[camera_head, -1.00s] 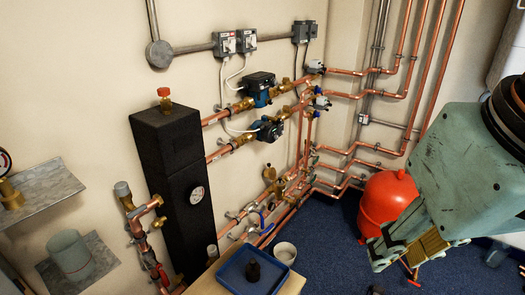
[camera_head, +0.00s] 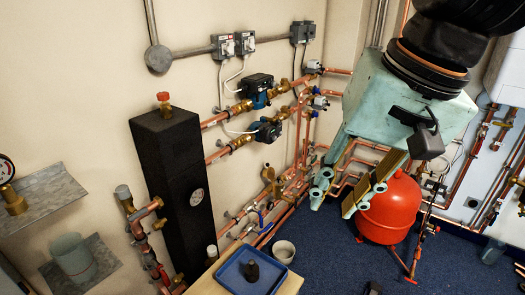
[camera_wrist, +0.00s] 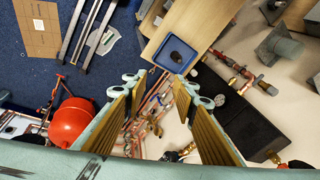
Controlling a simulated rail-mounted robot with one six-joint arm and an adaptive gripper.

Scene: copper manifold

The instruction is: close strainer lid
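My gripper (camera_head: 335,198) is open and empty, its two ribbed fingers apart, in front of the red vessel in the head view. In the wrist view the open fingers (camera_wrist: 160,82) frame the copper pipes. A brass fitting (camera_head: 268,176) that may be the strainer stands on the lower pipework, left of my gripper and apart from it. I cannot make out a lid on it or its state. A small dark object (camera_head: 251,270) stands in a blue tray (camera_head: 228,285); I cannot tell what it is. It also shows in the wrist view (camera_wrist: 176,57).
The tray and a white bowl (camera_head: 284,251) are on a wooden table (camera_head: 288,284) at the bottom. A tall black column (camera_head: 172,210) stands left of the pipes. A red vessel (camera_head: 392,213) stands behind my gripper. Blue floor is open at the right front.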

